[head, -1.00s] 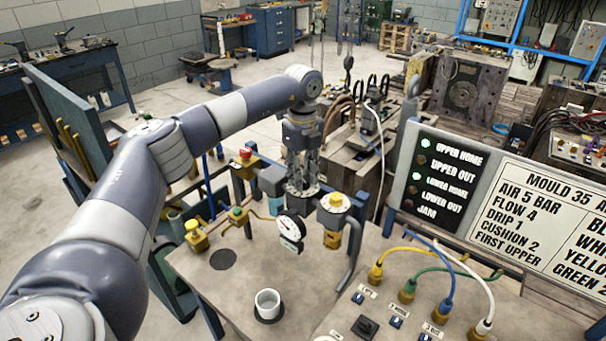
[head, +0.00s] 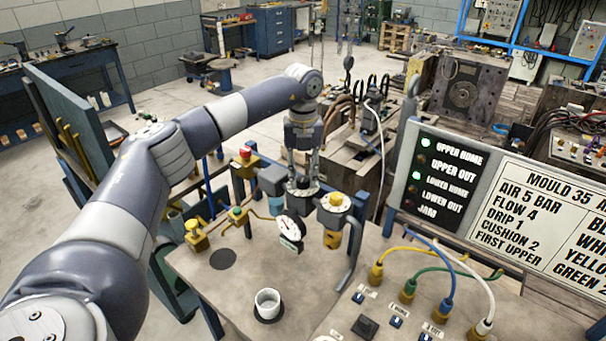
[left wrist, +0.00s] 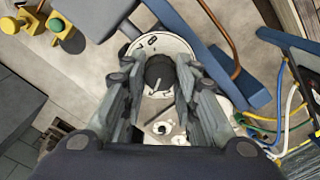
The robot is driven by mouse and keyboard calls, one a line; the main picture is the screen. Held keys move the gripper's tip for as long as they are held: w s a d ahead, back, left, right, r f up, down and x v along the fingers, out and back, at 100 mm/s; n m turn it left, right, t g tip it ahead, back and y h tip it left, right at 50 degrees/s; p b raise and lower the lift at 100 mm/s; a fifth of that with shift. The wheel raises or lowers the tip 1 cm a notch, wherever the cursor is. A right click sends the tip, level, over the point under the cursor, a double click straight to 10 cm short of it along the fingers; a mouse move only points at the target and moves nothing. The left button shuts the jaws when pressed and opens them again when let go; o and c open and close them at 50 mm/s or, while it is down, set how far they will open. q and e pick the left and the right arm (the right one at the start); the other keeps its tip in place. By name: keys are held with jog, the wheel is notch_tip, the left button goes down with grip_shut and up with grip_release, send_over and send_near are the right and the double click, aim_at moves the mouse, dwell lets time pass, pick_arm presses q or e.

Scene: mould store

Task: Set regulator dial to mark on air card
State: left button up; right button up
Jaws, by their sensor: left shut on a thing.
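The regulator dial (head: 303,197) is a pale numbered ring with a black knob in its middle, standing behind the round white pressure gauge (head: 290,229). In the left wrist view the ring (left wrist: 172,43) and black knob (left wrist: 160,70) show between my fingers. My left gripper (head: 302,175) points straight down from above and is shut on the knob. A pale pointer line shows on the knob; the mark it faces is too small to read. The gauge needle is too small to read. The air card (head: 533,222) at right reads "AIR 5 BAR". My right gripper is not in view.
A second pale dial on a yellow body (head: 334,212) stands close right of my gripper. Yellow and green buttons (head: 193,228) stand left. A white cup (head: 267,303) sits in front. Coloured hoses (head: 447,287) cross the right side.

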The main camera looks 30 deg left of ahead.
aim_at(303, 178)
pick_arm(q)
jog(key=m, duration=0.5)
jog(key=shift+m, duration=0.3)
jog(key=m, duration=0.5)
jog(key=shift+r, duration=0.1)
jog(key=shift+m, duration=0.4)
jog(key=o, duration=1.1)
notch_tip(303, 178, up, 12)
jog(key=shift+f, duration=0.1)
